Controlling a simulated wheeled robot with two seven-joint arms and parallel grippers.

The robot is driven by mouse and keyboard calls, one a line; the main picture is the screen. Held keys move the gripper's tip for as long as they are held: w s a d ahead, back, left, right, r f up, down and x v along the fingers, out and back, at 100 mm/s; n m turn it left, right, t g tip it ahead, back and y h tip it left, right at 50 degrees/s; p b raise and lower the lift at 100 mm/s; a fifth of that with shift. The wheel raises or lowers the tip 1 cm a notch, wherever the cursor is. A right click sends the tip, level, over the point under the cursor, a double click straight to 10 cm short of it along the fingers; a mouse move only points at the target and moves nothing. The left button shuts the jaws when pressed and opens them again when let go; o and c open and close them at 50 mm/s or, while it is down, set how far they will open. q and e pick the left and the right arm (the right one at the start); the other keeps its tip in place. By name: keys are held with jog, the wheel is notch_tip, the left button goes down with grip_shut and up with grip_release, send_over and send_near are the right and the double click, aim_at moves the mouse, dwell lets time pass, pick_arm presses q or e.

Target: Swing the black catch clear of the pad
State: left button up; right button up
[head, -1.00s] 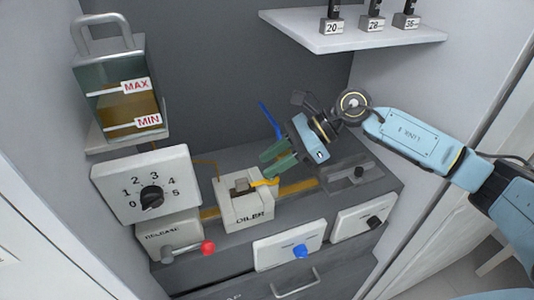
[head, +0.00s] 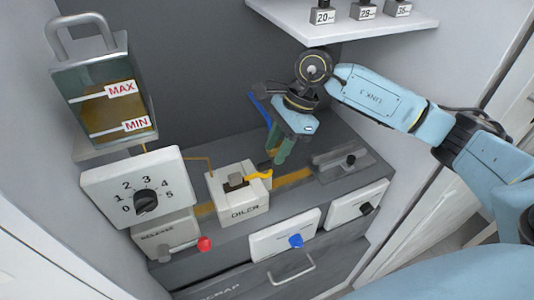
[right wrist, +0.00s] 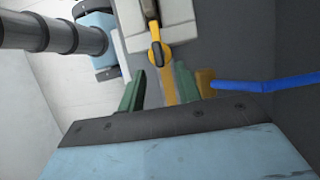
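The white oiler block (head: 238,207) stands on the grey bench with a small brown-and-dark piece (head: 236,181) on top, perhaps the pad. A yellow lever (head: 259,177) sticks out from its right side; in the right wrist view this lever (right wrist: 156,52) has a dark round pivot. I cannot make out a clearly black catch on the oiler. My right gripper (head: 277,158) points down just behind and right of the lever. My left gripper is out of view.
A brown strip (head: 293,178) runs along the bench to a grey slide with a black knob (head: 350,160). A blue bar (head: 260,108) rises behind the gripper. A dial box (head: 111,191), an oil tank (head: 62,94) and a red-knobbed lever (head: 205,244) are left. A shelf overhangs above.

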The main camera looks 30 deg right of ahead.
aim_at(265, 163)
jog(key=shift+w+a+f, duration=0.1)
jog(key=shift+a+f, duration=1.15)
jog(key=shift+f, duration=0.15)
jog(key=shift+c, duration=0.3)
grip_shut()
